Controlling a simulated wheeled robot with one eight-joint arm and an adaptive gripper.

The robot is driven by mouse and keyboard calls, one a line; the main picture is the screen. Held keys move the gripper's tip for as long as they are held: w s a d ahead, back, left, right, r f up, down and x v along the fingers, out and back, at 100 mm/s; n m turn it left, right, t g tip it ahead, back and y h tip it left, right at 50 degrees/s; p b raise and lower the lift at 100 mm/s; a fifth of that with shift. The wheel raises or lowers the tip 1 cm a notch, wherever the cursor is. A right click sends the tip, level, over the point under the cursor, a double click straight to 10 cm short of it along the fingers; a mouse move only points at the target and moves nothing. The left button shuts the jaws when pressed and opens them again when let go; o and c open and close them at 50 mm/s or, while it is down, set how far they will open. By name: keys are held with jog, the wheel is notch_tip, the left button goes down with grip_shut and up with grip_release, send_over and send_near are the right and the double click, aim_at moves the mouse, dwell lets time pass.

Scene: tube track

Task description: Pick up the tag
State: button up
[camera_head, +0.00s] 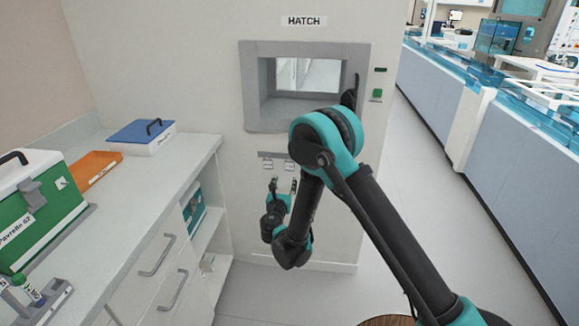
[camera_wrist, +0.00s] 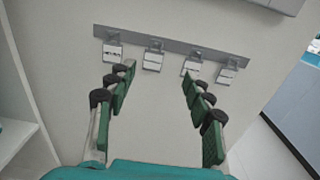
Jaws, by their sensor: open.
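Several small white tags hang in a row from hooks on a grey rail (camera_wrist: 180,44) on the wall. In the wrist view they are the leftmost tag (camera_wrist: 112,52), a second tag (camera_wrist: 153,61), a third tag (camera_wrist: 191,66) and the rightmost tag (camera_wrist: 227,74). Two tags also show in the head view, a left one (camera_head: 267,165) and a right one (camera_head: 288,167). Any print on them is too small to read. My gripper (camera_wrist: 159,72) is open and empty, its green-padded fingers pointing at the rail. In the head view my gripper (camera_head: 283,184) is just below the tags.
The hatch (camera_head: 252,88) is set in the wall above the rail. A counter (camera_head: 150,190) with drawers and open shelves stands to the left, carrying a green case (camera_head: 55,205), an orange tray (camera_head: 92,168) and a blue-lidded box (camera_head: 145,138). The floor to the right is clear.

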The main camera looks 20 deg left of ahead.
jog(key=a+x, duration=0.1)
jog(key=x, duration=1.6)
jog(key=shift+d, duration=0.1)
jog(key=c, duration=0.9)
